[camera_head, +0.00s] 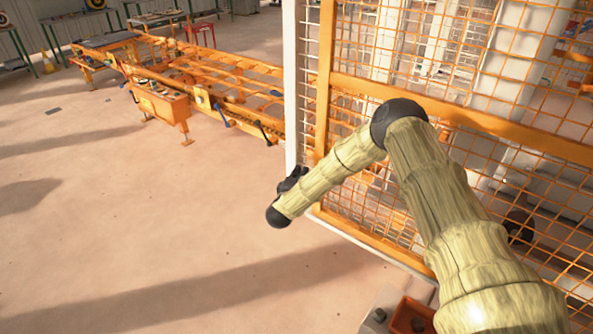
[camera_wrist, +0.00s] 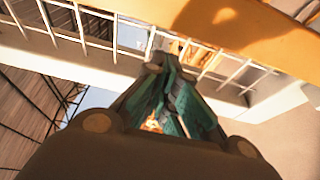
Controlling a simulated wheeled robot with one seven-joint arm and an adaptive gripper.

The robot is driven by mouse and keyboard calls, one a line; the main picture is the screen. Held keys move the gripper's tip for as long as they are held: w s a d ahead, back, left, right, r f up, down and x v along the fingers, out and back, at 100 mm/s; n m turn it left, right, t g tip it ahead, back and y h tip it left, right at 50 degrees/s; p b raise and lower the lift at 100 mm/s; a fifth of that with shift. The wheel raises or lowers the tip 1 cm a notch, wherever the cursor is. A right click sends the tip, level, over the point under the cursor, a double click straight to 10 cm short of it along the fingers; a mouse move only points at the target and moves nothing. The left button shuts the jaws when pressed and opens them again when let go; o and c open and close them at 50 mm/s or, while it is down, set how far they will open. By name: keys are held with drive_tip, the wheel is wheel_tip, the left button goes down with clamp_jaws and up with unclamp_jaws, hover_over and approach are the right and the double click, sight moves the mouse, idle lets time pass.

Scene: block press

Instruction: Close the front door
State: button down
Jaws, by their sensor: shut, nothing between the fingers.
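An orange-framed wire mesh panel (camera_head: 470,128), which looks like the front door, fills the right of the head view. A tall white upright (camera_head: 291,80) runs along its left edge. My gripper (camera_head: 290,181) is at the lower part of this edge, partly hidden behind my wrist. In the wrist view my gripper (camera_wrist: 167,68) is shut and empty, with its fingertips close to white bars and an orange beam (camera_wrist: 150,14). I cannot tell whether the fingertips touch the panel. My arm covers part of the mesh, and how far the door stands open is unclear.
An orange conveyor frame (camera_head: 235,75) stands at the back left, with a red stool (camera_head: 201,30) behind it. An orange-red bin (camera_head: 410,317) is at the bottom, by my arm. The floor (camera_head: 130,230) on the left is wide and clear.

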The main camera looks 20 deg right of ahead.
drive_tip(key=shift+s+d+p, duration=0.45)
drive_tip(key=shift+s+d, duration=0.15)
drive_tip(key=shift+s, duration=0.25)
